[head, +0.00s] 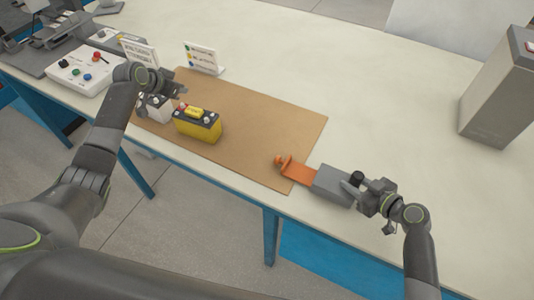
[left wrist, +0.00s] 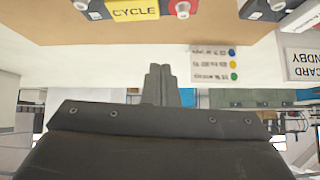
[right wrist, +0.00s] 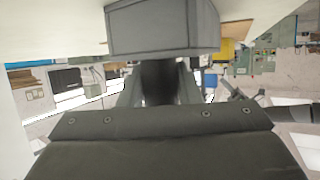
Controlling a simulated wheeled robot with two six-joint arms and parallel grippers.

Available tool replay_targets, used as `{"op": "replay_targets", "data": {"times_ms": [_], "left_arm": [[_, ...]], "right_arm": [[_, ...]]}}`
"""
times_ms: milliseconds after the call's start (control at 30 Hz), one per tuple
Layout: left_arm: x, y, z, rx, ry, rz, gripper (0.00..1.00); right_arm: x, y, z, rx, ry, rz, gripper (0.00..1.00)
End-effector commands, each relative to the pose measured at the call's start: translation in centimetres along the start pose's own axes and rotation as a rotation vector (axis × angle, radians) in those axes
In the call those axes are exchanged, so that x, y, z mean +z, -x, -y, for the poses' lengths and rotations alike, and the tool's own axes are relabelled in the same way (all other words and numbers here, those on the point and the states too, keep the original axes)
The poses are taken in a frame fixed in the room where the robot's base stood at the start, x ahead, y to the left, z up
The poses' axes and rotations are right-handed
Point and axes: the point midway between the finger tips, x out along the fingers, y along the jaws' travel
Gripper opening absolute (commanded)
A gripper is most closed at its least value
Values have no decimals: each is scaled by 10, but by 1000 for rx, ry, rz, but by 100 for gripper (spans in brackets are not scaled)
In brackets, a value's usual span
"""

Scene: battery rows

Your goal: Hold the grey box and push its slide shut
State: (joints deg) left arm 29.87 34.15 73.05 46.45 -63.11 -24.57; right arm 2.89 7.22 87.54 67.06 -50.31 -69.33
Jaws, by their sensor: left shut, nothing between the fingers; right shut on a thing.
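The grey box (head: 330,184) lies by the front edge of the table, at the right end of the brown mat. Its orange slide (head: 298,172) sticks out of its left end, over the mat, with a rounded knob at the tip. My right gripper (head: 354,186) is shut on the right end of the grey box. The box (right wrist: 162,28) also fills the top of the right wrist view; the slide is hidden there. My left gripper (head: 180,92) is shut and empty, above the mat near the batteries and well left of the slide. Its closed fingers (left wrist: 158,84) show in the left wrist view.
A yellow battery (head: 198,125) and a whitish battery (head: 154,108) stand on the brown mat (head: 262,122). Small sign cards (head: 202,58) stand behind. A control box with buttons (head: 85,74) is at the left, a tall grey case (head: 497,88) at the right. The mat between yellow battery and slide is clear.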

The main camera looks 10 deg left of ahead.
Motion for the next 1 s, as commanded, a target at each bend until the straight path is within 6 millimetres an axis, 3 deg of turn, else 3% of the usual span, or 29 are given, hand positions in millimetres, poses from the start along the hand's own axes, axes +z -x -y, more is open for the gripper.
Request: {"op": "replay_targets", "data": {"times_ms": [33,100,200,300,433,633,1000], "left_arm": [[2,-11,-42,109,11,23,0],[11,-21,-89,233,31,75,0],[26,-29,-143,365,62,156,0],[40,-32,-180,452,89,226,0],[51,-32,-208,516,108,283,0],[58,-42,-224,539,117,307,0],[74,-96,-258,539,117,307,0]], "right_arm": [[0,0,0,1,0,0,0],[0,0,0,1,0,0,0],[0,0,0,1,0,0,0],[0,0,0,1,-1,0,0],[0,0,0,1,-1,0,0],[0,0,0,0,-1,0,0],[0,0,0,0,-1,0,0]]}}
